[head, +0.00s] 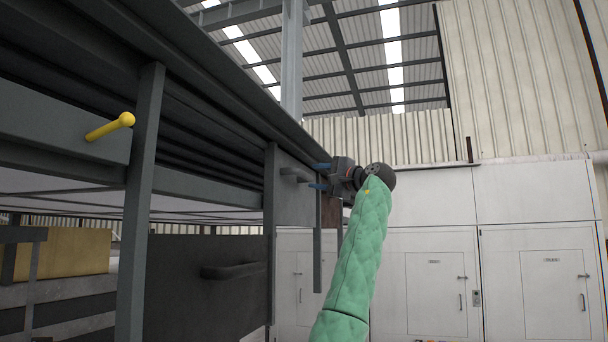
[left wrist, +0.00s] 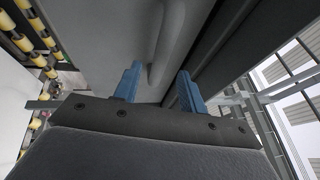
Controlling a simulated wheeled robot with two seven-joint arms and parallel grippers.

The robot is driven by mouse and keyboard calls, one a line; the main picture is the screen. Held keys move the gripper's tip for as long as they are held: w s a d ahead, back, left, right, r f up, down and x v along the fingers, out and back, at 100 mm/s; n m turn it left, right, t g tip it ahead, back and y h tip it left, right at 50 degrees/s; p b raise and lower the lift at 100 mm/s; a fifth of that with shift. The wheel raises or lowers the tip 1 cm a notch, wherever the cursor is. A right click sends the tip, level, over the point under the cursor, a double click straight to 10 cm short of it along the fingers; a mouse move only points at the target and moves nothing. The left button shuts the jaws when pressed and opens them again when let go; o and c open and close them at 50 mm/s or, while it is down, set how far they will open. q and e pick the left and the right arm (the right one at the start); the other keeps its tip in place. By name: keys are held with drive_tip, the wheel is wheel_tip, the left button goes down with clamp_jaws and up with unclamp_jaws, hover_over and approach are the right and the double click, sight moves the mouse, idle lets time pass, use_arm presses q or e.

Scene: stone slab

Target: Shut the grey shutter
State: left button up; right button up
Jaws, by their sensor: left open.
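My right gripper is in neither view.
A dark lower panel (head: 215,300) with its own handle (head: 235,270) is below left. A yellow knob (head: 110,127) sticks out from the frame at far left. Upright grey posts (head: 140,200) stand along the machine. White cabinets (head: 440,285) line the back.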

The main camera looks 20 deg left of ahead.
sight(307, 175)
use_arm(q)
drive_tip(key=p+x, duration=0.3)
drive_tip(key=x, duration=0.3)
drive_tip(key=shift+d, duration=0.1)
clamp_jaws()
